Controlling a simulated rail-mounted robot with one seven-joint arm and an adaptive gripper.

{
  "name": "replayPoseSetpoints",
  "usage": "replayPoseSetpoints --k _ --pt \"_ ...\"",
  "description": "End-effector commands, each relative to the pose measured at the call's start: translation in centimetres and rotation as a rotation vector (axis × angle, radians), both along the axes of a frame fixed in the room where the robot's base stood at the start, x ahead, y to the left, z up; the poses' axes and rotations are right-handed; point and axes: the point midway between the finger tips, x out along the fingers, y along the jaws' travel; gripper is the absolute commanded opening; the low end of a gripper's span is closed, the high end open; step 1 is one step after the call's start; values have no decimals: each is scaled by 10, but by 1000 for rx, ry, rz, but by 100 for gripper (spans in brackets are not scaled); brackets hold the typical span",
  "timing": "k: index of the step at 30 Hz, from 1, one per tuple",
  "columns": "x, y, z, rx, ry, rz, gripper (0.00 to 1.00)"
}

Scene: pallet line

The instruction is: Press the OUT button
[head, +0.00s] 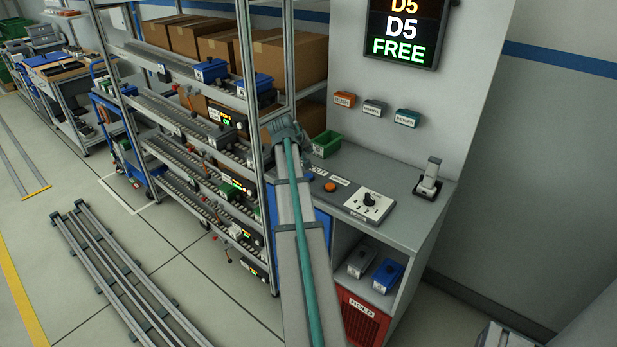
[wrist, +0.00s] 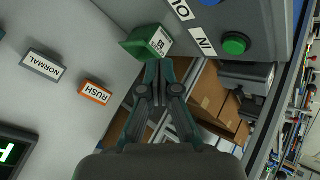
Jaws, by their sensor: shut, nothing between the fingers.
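The OUT label (wrist: 180,10) is cut by the top edge of the wrist view. Beside it, a blue button (wrist: 210,2) shows only its lower rim. In the head view the OUT label (head: 317,170) lies on the grey desk (head: 402,225), just right of my arm, which largely hides the button there. My gripper (wrist: 158,66) is shut and empty, its tips in front of a small green bin (wrist: 140,48). In the head view my gripper (head: 284,130) is above the desk's left end, apart from the buttons.
A green button (wrist: 235,43) with an IN label (wrist: 205,46) is near the blue one. An orange button (head: 330,187) and a knob panel (head: 369,205) lie on the desk. The rack (head: 250,95) stands left. RUSH (head: 344,99) and NORMAL (head: 373,108) signs are on the wall.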

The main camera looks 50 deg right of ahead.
Motion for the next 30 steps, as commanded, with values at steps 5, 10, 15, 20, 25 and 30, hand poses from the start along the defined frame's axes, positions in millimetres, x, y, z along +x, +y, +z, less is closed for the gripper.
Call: replayPoseSetpoints --k 5,10,15,20,25,30 --pt "0 0 -17 0 1 1 0" --pt "0 0 -39 0 1 0 0" --pt "-1 0 -61 0 0 0 0" --pt "0 0 -76 0 0 0 0" --pt "0 0 -83 0 0 0 0" --pt "0 0 -83 0 0 0 0"
